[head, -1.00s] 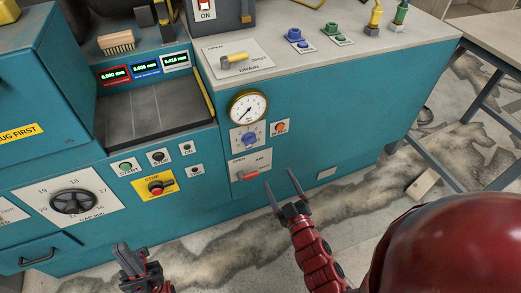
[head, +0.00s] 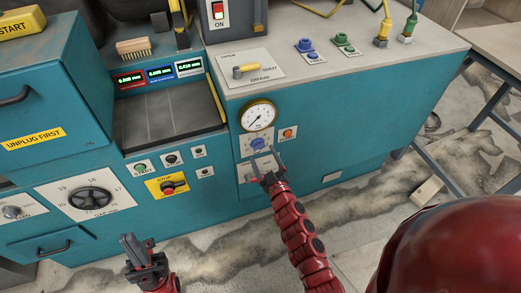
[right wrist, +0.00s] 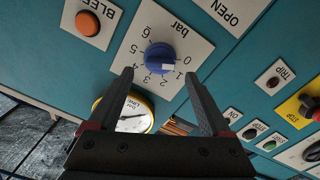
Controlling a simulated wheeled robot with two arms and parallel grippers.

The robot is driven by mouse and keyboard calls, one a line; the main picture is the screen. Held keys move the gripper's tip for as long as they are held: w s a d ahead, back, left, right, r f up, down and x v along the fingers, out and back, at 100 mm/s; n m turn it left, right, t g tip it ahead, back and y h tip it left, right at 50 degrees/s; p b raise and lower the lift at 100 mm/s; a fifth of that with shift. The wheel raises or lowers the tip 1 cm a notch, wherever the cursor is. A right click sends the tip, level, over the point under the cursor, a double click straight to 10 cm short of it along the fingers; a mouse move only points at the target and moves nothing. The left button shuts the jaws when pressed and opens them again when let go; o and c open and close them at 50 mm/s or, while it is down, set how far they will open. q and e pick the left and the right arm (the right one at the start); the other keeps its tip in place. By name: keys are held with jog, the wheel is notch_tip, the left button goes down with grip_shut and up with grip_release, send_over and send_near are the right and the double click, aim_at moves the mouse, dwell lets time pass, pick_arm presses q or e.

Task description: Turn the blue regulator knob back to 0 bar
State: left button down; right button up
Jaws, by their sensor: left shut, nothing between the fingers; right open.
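The blue regulator knob (head: 257,143) sits on a white scale plate on the teal cabinet front. In the right wrist view the knob (right wrist: 158,57) shows upside down; its white mark lies toward the 0 and 1 end, exact reading unclear. My right gripper (head: 264,154) is open in front of the plate, its fingertips just below the knob. In the right wrist view its fingers (right wrist: 158,76) stand apart to either side of the knob, with no visible contact. My left gripper (head: 135,245) is shut and empty, low at the left, away from the panel.
A round gauge (head: 257,116) sits just above the knob. The orange bleed button (head: 288,133) is close to its right. A red-and-black stop switch (head: 168,187) is to the left. A yellow drain handle (head: 245,70) lies on the top. The floor in front is clear.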

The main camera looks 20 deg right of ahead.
aim_at(259, 149)
jog(key=shift+w, duration=1.7)
grip_shut()
jog(key=shift+a+f+n+b, duration=0.15)
jog(key=shift+n+b, duration=0.15)
jog(key=shift+b, duration=0.15)
